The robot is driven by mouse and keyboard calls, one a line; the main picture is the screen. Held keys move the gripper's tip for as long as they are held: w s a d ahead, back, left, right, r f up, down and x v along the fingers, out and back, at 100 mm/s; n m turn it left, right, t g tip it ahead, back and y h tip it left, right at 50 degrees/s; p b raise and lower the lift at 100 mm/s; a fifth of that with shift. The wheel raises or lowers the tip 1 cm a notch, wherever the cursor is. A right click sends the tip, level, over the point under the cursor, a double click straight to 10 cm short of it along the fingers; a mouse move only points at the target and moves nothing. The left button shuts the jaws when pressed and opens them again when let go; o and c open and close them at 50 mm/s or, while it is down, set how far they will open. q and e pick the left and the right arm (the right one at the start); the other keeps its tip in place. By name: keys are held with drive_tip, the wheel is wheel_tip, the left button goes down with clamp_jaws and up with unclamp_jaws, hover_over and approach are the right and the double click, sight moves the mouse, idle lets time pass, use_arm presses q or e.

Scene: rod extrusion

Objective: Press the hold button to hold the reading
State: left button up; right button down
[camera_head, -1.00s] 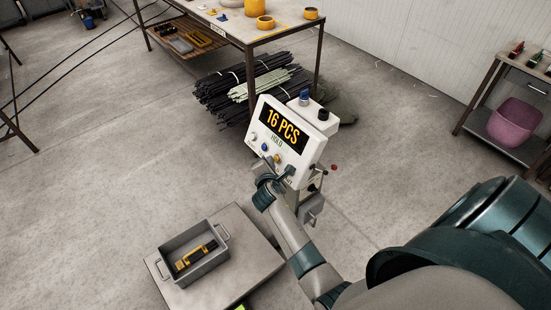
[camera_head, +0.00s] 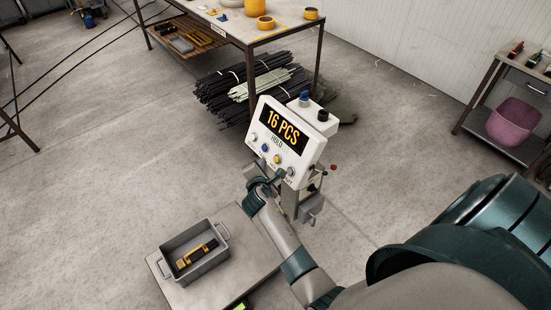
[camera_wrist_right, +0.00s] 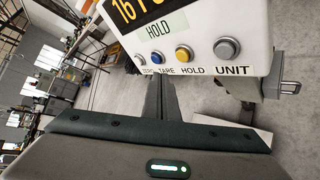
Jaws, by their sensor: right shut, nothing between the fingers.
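The white indicator panel (camera_head: 292,138) stands mid-view. Its display (camera_head: 282,125) reads "16 PCS" in orange, with the word HOLD below. A row of buttons runs along its lower part: white ZERO, blue TARE (camera_wrist_right: 152,59), yellow HOLD (camera_wrist_right: 184,53) and grey UNIT (camera_wrist_right: 226,47). The yellow HOLD button also shows in the head view (camera_head: 277,159). My right gripper (camera_head: 276,175) is shut and empty, just below the button row. In the right wrist view its dark fingers (camera_wrist_right: 159,82) point up toward the panel's lower edge, apart from the HOLD button. My left gripper is not in view.
A grey bin (camera_head: 195,255) with a yellow-and-black tool sits on a low platform (camera_head: 250,270) below the panel. A workbench (camera_head: 240,25) and bundled rods (camera_head: 235,95) stand behind. A shelf with a pink tub (camera_head: 514,122) is at right.

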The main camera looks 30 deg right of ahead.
drive_tip(key=shift+a+r, duration=0.4)
drive_tip(key=shift+a, duration=0.4)
drive_tip(key=shift+s+f, duration=0.1)
drive_tip(key=s+a+f+m+g+y+b, duration=0.1)
drive_tip(key=s+a+f+m+y+b, duration=0.15)
drive_tip(key=s+f, duration=0.6)
drive_tip(key=s+a+f+m+g+y+b, duration=0.1)
drive_tip(key=s+a+f+g, duration=0.2)
drive_tip(key=f, duration=1.1)
drive_tip(key=s+a+f+m+y+b, duration=0.25)
drive_tip(key=s+f, duration=0.55)
drive_tip(key=f, duration=0.4)
drive_tip(key=s+f+m+g+b, duration=0.1)
drive_tip(key=s+f+m+g, duration=0.1)
drive_tip(key=s+f, duration=0.5)
drive_tip(key=s+f+m+g+y+b, duration=0.1)
drive_tip(key=s+f+m, duration=0.3)
drive_tip(key=s, duration=1.4)
drive_tip(key=s+f+m+g+b, duration=0.2)
drive_tip(key=s+f+m+b, duration=0.1)
drive_tip(key=s+f, duration=0.7)
drive_tip(key=s, duration=0.3)
drive_tip(key=shift+s+a+g, duration=0.15)
drive_tip(key=shift+s+g, duration=0.15)
